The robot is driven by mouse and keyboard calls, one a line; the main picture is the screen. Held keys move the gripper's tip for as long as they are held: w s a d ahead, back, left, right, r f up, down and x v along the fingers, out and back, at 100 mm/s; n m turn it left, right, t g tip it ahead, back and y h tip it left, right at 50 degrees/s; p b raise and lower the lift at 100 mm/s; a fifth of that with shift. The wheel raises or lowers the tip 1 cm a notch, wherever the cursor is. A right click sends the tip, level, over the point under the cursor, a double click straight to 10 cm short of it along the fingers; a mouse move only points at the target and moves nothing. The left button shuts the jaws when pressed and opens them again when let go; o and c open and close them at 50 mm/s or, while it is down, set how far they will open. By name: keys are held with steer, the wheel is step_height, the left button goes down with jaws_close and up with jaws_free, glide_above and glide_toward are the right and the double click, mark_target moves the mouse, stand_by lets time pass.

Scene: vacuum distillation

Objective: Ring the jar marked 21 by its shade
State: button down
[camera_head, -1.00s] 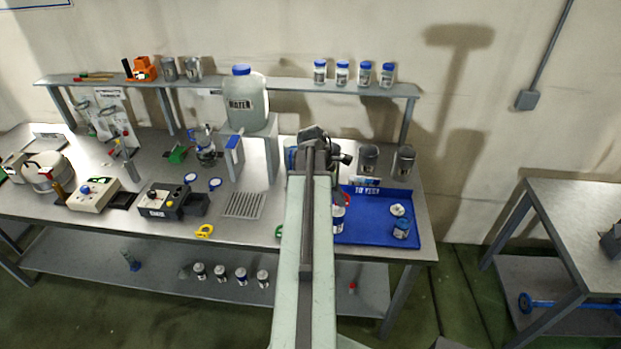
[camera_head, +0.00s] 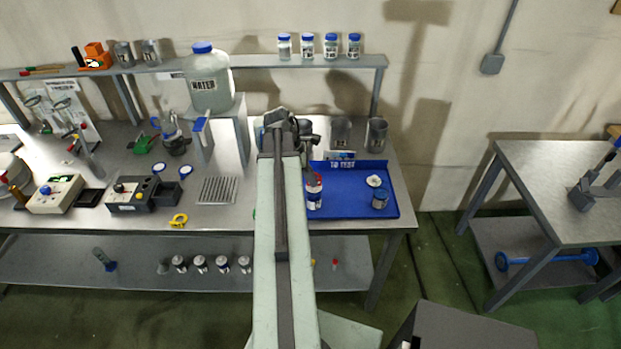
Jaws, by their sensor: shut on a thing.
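A blue tray (camera_head: 350,207) marked "TO TEST" lies at the right of the bench. A white-labelled jar (camera_head: 314,198) stands at its left, with red near its top; I cannot tell whether that is a ring. The jar numbers are too small to read. Two blue rings (camera_head: 186,171), a yellow ring (camera_head: 179,220) and a partly hidden green one (camera_head: 255,214) lie on the bench. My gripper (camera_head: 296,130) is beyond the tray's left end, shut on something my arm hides.
Several blue-lidded jars (camera_head: 308,46) stand on the upper shelf, near a large water jug (camera_head: 208,80) on a stand. Metal beakers (camera_head: 377,134) stand behind the tray. More jars (camera_head: 200,264) are on the lower shelf. A second table (camera_head: 570,180) is at the right, across clear floor.

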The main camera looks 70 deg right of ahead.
steer(key=shift+f+b, duration=1.15)
steer(key=shift+f, duration=0.25)
steer(key=c, duration=1.5)
jaws_free()
steer(key=shift+r, duration=0.1)
steer(key=p+v, duration=0.7)
steer(key=shift+r, duration=0.25)
steer(key=shift+w, duration=0.15)
